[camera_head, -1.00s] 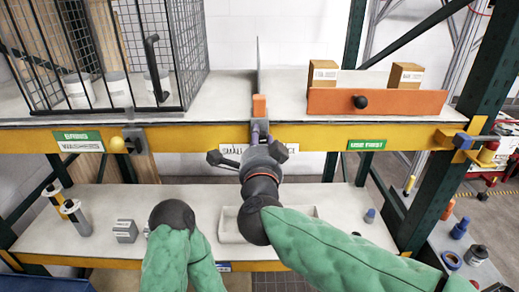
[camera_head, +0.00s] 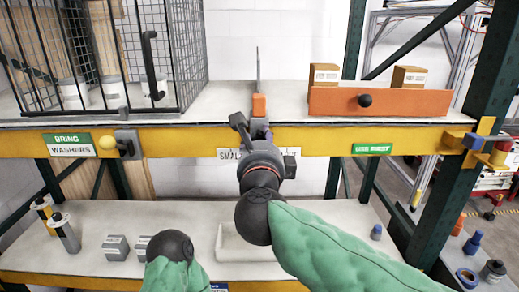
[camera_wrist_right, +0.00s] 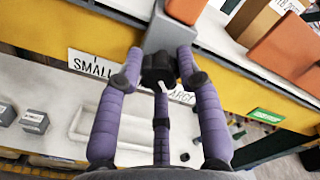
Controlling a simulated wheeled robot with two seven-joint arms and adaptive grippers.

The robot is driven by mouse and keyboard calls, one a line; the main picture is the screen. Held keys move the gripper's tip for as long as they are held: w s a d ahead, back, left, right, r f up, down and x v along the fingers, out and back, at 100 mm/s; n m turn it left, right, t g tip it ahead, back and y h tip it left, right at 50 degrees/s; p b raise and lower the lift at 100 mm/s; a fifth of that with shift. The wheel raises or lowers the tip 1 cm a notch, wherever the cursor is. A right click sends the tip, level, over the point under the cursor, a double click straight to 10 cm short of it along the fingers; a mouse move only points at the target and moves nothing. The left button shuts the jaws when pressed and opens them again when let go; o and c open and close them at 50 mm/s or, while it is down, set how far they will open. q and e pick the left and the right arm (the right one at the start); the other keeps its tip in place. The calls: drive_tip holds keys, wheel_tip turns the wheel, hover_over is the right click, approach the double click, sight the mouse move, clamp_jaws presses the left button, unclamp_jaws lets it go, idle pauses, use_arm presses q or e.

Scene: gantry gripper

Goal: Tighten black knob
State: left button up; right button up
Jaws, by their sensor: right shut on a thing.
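The black knob (camera_wrist_right: 158,67) with a white mark sits on a grey block (camera_wrist_right: 172,30) at the shelf's yellow front beam, in the right wrist view. My right gripper (camera_wrist_right: 158,72) has its purple fingers around the knob and is shut on it. In the head view the right gripper (camera_head: 259,130) reaches up to the beam below an orange piece (camera_head: 259,105), and its own body hides the knob. My left arm shows at the bottom; its gripper is not visible.
Another black knob (camera_head: 365,101) is on an orange panel (camera_head: 420,103) at right. A wire cage (camera_head: 190,50) stands at left. A yellow ball knob (camera_head: 107,142) juts from the beam. A white tray (camera_head: 235,252) and grey blocks (camera_head: 116,247) are on the lower shelf.

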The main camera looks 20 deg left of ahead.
drive_tip(key=shift+f+m+b, duration=0.1)
drive_tip(key=shift+m+b, duration=0.4)
drive_tip(key=shift+m, duration=0.4)
drive_tip(key=o, duration=1.1)
drive_tip(key=shift+o, duration=0.2)
drive_tip(key=v, duration=1.2)
